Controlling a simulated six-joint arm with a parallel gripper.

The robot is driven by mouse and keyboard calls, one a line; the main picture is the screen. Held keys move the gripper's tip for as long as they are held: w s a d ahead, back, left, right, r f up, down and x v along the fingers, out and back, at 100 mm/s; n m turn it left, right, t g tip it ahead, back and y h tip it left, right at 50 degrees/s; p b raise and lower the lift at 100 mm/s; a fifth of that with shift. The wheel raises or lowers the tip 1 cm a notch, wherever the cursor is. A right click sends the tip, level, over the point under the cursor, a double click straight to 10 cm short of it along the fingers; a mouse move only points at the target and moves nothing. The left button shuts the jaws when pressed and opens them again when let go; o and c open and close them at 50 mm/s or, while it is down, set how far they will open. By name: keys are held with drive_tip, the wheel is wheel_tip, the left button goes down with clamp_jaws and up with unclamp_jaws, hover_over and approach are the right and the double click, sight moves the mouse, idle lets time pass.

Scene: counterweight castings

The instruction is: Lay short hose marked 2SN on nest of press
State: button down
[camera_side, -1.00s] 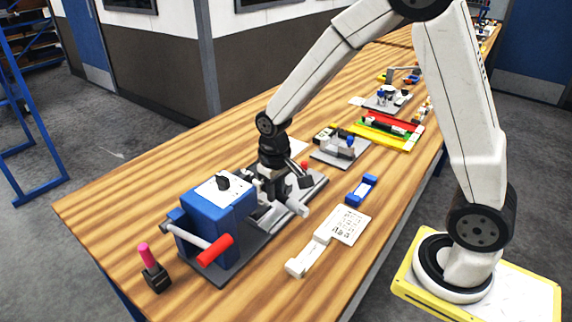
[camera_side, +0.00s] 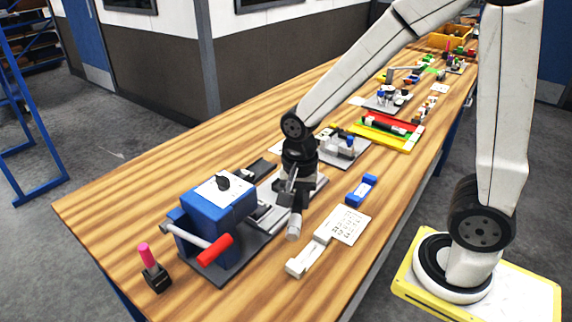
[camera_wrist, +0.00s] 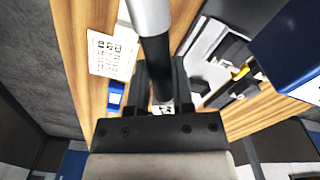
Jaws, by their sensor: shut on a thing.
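My gripper (camera_side: 292,190) is shut on a short black hose (camera_wrist: 156,65) with a silver end fitting (camera_side: 293,228). The fitting points toward the front of the table in the side view. It also shows at the top of the wrist view (camera_wrist: 148,14). A small marked label shows between the fingers in the wrist view, too small to read. The press has a blue body (camera_side: 220,212) with a red-handled lever on a dark base. The light grey nest (camera_side: 268,214) lies right of the blue body. The gripper and hose are above and right of the nest, apart from it.
A small blue block (camera_side: 361,190) is to the right. A black stand with a pink top (camera_side: 152,270) is at front left. Fixtures and trays fill the far table.

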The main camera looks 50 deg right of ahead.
drive_tip(key=s+m, duration=0.1)
drive_tip(key=m, duration=0.1)
drive_tip(key=s+m, duration=0.3)
drive_tip(key=shift+a+r+m, duration=0.3)
drive_tip(key=shift+a+r, duration=0.05)
drive_tip(key=shift+r, duration=0.05)
drive_tip(key=shift+f, duration=2.95)
drive_tip(key=shift+f, duration=0.1)
drive_tip(key=shift+f, duration=1.75)
drive_tip(key=shift+f, duration=0.15)
drive_tip(key=shift+c, duration=2.4)
unclamp_jaws()
